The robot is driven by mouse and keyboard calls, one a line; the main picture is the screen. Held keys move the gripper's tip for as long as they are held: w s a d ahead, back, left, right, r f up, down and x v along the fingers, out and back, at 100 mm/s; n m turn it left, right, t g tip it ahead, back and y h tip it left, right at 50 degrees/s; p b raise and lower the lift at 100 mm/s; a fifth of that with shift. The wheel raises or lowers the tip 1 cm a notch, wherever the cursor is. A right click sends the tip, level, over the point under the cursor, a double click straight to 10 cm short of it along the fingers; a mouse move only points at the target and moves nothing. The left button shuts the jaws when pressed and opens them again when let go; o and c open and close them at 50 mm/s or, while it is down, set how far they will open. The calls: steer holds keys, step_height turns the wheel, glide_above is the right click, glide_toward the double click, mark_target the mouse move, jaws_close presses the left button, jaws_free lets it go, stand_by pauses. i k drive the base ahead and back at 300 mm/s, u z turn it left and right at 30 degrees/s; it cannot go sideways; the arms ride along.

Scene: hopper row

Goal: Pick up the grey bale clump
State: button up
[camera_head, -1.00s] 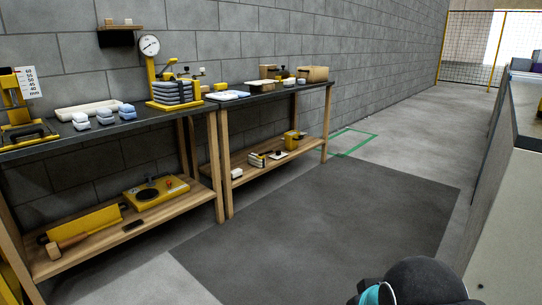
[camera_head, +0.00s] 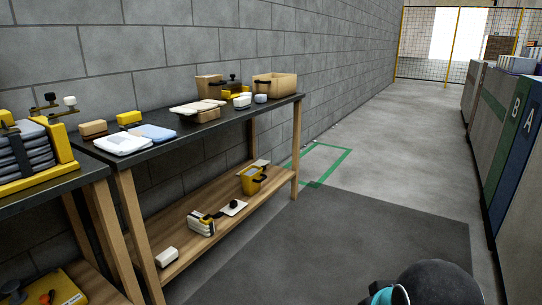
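A stack of grey, soft-looking layers (camera_head: 28,152) sits in a yellow frame (camera_head: 62,145) on the black-topped bench at the left edge. It is the only grey bundle I make out, and the picture edge cuts it off. I cannot tell whether it is the grey bale clump itself. A dark, rounded part of my arm with a teal band shows at the bottom right. My gripper is out of view.
Dark matting and grey floor (camera_head: 400,160) lie clear to the right, before tall bins (camera_head: 505,130).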

mark_target(259, 98)
steer(key=i, duration=2.15)
steer(key=u, duration=0.05)
